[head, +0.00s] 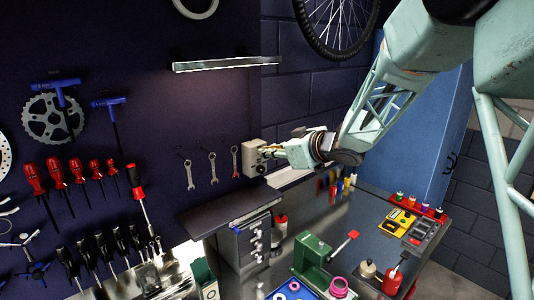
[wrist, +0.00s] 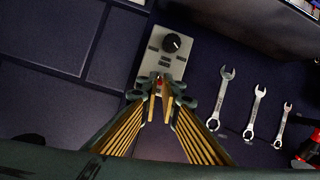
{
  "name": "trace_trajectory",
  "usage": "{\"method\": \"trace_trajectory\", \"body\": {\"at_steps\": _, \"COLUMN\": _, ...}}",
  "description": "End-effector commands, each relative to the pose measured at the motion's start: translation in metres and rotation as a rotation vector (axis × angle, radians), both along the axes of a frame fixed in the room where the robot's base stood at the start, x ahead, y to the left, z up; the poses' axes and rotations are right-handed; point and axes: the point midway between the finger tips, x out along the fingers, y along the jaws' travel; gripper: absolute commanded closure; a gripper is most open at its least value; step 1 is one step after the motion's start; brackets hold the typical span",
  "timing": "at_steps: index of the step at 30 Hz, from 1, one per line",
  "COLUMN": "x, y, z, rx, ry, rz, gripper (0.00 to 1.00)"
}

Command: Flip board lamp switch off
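The pale switch box (wrist: 161,62) is on the dark board in the wrist view, with a black round knob (wrist: 172,43) in its upper part. A small red part (wrist: 158,82), perhaps the switch, shows low on the box between my fingertips. In the head view the box (head: 254,157) is right of the wrenches. My gripper (wrist: 160,95) points at the box's lower end, fingertips close together with a narrow gap. I cannot tell whether they touch the box. The gripper also shows at the box in the head view (head: 274,152). The bar lamp (head: 226,63) has a glow below it.
Several wrenches (wrist: 256,108) hang right of the box in the wrist view. Below the box in the head view are a dark shelf (head: 228,208) and a drawer unit (head: 254,240). A green vise-like tool (head: 312,258) stands on the bench.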

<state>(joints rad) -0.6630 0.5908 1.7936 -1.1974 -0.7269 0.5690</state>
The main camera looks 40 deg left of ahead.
Motion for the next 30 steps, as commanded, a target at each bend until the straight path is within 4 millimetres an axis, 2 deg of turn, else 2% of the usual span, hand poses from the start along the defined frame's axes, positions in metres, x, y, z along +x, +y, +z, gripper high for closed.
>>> {"method": "trace_trajectory", "body": {"at_steps": 14, "x": 0.0003, "y": -0.0007, "z": -0.0024, "rx": 0.017, "ry": -0.003, "rz": -0.001, "gripper": 1.0}}
{"method": "trace_trajectory", "body": {"at_steps": 30, "x": -0.0005, "y": -0.0024, "z": -0.0095, "rx": 0.115, "ry": -0.022, "rz": 0.0, "gripper": 1.0}}
